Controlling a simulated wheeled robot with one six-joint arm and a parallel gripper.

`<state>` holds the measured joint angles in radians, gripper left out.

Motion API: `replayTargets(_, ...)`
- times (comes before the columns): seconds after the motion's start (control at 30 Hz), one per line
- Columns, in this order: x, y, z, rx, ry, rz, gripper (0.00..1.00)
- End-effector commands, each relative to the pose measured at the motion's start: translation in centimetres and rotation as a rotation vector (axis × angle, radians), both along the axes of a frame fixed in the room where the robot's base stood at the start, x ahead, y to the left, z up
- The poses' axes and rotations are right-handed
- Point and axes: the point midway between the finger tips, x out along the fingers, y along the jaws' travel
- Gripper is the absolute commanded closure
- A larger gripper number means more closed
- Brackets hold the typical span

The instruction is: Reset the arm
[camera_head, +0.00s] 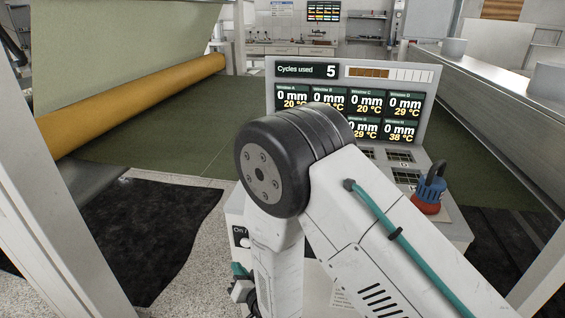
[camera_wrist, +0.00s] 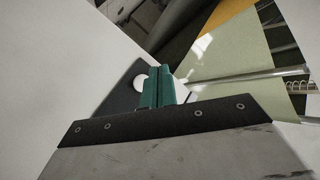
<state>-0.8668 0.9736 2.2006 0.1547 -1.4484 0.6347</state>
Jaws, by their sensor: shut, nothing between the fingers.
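My arm, white with a black round joint and a teal cable, fills the lower middle of the head view. It bends at the joint in front of a control console (camera_head: 436,76). My gripper (camera_wrist: 158,72) shows in the wrist view as two teal fingers side by side, shut with nothing between them. In the head view, part of a teal finger (camera_head: 240,270) may show at the lower left of the arm, mostly hidden. A white round knob (camera_wrist: 141,83) shows just left of the fingers; I cannot tell whether they touch it.
The console screen (camera_head: 305,71) reads "Cycles used 5". A red and blue object (camera_head: 430,190) with a black handle sits on the console's right. A yellow roller (camera_head: 140,100) with pale green sheet stands left. A black mat (camera_head: 150,225) lies on the floor.

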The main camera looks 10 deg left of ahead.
Motion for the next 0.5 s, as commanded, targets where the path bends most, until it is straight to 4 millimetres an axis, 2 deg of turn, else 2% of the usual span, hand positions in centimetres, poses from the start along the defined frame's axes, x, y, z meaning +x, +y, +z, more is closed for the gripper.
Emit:
replayTargets(0.07, -0.2, -0.1, -1.2, -0.056, 0.030, 0.004, 1.00)
replayTargets(0.13, -0.7, -0.6, -3.3, -0.147, 0.088, 0.017, 1.00)
replayTargets(0.2, -2.0, -1.7, -6.2, -0.279, 0.178, 0.038, 1.00)
replayTargets(0.27, -3.2, -2.6, -7.8, -0.395, 0.257, 0.066, 1.00)
replayTargets(0.37, -4.3, -4.6, -7.9, -0.563, 0.377, 0.105, 1.00)
replayTargets(0.5, -5.1, -8.7, -5.1, -0.752, 0.536, 0.149, 1.00)
